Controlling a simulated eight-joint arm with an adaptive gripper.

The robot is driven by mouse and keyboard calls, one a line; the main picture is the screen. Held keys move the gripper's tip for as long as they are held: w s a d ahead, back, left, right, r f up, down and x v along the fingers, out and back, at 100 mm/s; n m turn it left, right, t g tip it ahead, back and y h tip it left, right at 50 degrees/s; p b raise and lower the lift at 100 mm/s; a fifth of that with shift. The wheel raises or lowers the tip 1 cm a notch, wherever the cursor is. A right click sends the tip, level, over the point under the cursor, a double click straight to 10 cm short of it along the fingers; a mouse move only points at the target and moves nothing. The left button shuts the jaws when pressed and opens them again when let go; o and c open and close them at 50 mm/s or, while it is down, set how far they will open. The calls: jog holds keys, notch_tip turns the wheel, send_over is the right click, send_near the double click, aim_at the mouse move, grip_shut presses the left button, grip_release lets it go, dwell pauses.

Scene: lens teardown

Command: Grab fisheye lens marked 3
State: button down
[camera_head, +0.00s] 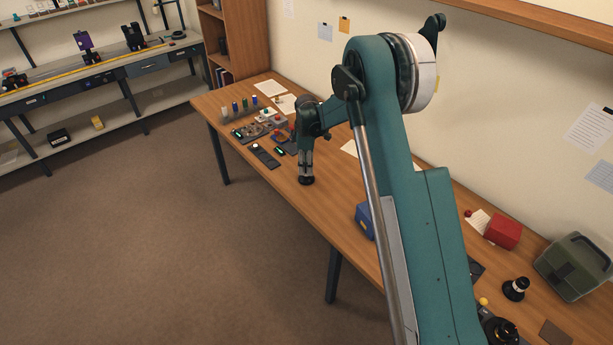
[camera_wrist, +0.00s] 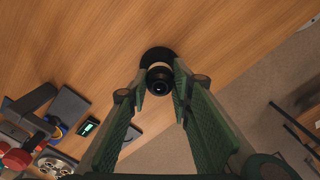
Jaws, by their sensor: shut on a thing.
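A small lens (camera_wrist: 158,80) shows in the wrist view, with a round dark glass front, a pale band and a wide black rim behind it. My gripper (camera_wrist: 160,93) is shut on it, one green finger on each side. In the head view my gripper (camera_head: 306,170) points down at the table, and the lens's black rim (camera_head: 306,181) shows at the fingertips. I cannot tell whether the rim touches the wood. No number is readable on it. A similar black and white lens (camera_head: 515,289) stands at the right of the table.
The wooden table (camera_head: 275,182) is bare around my gripper, near its front edge. A blue box (camera_head: 364,220), a red box (camera_head: 502,231) and a green case (camera_head: 574,266) are to the right.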

jog(key=shift+r, duration=0.15)
jog(key=shift+r, duration=4.85)
